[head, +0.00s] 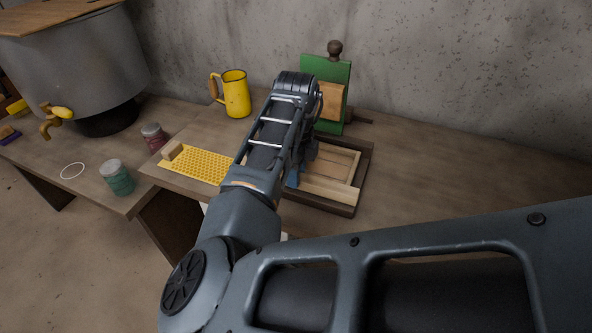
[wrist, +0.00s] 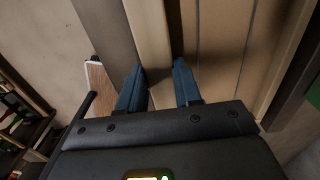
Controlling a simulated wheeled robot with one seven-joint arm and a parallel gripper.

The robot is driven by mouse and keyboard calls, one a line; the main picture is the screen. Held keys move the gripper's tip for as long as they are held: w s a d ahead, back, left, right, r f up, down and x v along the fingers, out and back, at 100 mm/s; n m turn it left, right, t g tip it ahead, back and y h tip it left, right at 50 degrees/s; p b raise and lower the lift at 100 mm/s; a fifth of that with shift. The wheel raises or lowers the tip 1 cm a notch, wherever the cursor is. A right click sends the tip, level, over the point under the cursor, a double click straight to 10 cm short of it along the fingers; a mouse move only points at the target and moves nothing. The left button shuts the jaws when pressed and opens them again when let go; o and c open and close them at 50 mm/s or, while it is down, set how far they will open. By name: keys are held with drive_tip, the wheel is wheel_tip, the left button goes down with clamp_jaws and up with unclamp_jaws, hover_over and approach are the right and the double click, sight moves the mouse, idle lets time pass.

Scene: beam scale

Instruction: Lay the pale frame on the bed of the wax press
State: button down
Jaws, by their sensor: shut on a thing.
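The wax press stands near the wall with a green upright plate (head: 329,88) and a dark knob on top. Its bed has a dark brown rim (head: 366,165). The pale frame (head: 328,189) appears within that rim, over the bed, partly hidden by my arm. I cannot tell whether it rests fully on the bed. My gripper (head: 294,177) is at the bed's left side, mostly hidden by my arm. In the wrist view my gripper (wrist: 158,78) is shut on one pale bar of the frame (wrist: 150,35), a finger on each side.
A yellow honeycomb sheet (head: 200,165) with a wooden block (head: 172,151) lies left of the press. A yellow jug (head: 236,94) stands behind. Two jars, teal (head: 117,178) and dark red (head: 153,137), and a big grey pot (head: 75,60) are further left. The tabletop to the right is clear.

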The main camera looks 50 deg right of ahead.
drive_tip(key=shift+f, duration=0.25)
drive_tip(key=c, duration=0.7)
unclamp_jaws()
drive_tip(key=shift+r, duration=0.1)
wheel_tip(320, 180, up, 8)
drive_tip(key=shift+f, duration=0.15)
drive_tip(key=shift+s, duration=0.1)
